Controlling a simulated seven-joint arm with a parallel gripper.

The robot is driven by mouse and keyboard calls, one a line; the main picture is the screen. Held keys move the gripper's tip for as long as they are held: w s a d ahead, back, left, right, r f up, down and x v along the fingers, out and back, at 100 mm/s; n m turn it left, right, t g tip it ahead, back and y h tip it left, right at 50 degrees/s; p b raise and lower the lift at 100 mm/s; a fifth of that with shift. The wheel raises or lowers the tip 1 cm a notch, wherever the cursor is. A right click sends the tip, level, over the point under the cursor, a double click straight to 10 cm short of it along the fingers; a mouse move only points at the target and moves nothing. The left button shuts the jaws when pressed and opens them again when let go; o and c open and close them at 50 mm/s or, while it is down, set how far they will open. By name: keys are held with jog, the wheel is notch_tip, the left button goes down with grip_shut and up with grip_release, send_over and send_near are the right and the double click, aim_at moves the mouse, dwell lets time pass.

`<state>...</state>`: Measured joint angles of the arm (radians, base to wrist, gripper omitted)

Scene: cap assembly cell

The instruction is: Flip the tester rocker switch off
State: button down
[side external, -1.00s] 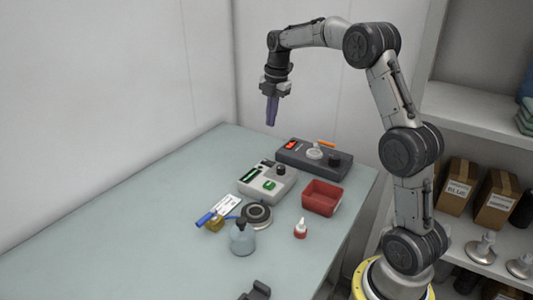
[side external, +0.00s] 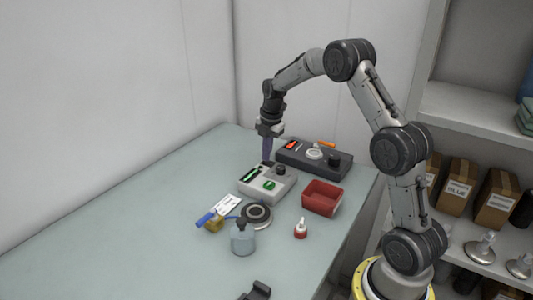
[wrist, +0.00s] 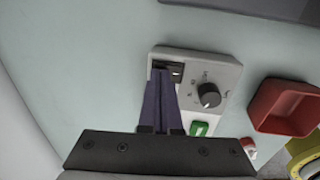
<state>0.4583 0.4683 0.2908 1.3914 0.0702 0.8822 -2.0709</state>
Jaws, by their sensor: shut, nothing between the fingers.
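A light grey box with a round black knob, likely the tester (side external: 252,187), sits on the table; in the wrist view it (wrist: 222,72) lies under my fingers. It carries a green switch-like piece (side external: 270,185), which also shows in the wrist view (wrist: 199,128) right of my fingers. A dark window (wrist: 176,70) at its top left is partly covered by my fingers. My gripper (side external: 267,162) is shut and empty, pointing down at the box's back edge. I cannot tell whether the tips touch it.
A dark grey box (side external: 292,161) with a red switch (side external: 291,145) and a white round part stands behind. A red bin (side external: 322,198) is at the right. The left table is clear.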

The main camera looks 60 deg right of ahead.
aim_at(271, 163)
jog(key=shift+w+f, duration=0.25)
jog(key=shift+f, duration=0.55)
jog(key=shift+s, duration=0.95)
notch_tip(271, 163, up, 15)
jog(key=shift+s+r, duration=0.2)
jog(key=shift+s, duration=0.1)
jog(key=shift+w+r, duration=0.1)
dwell(0.4)
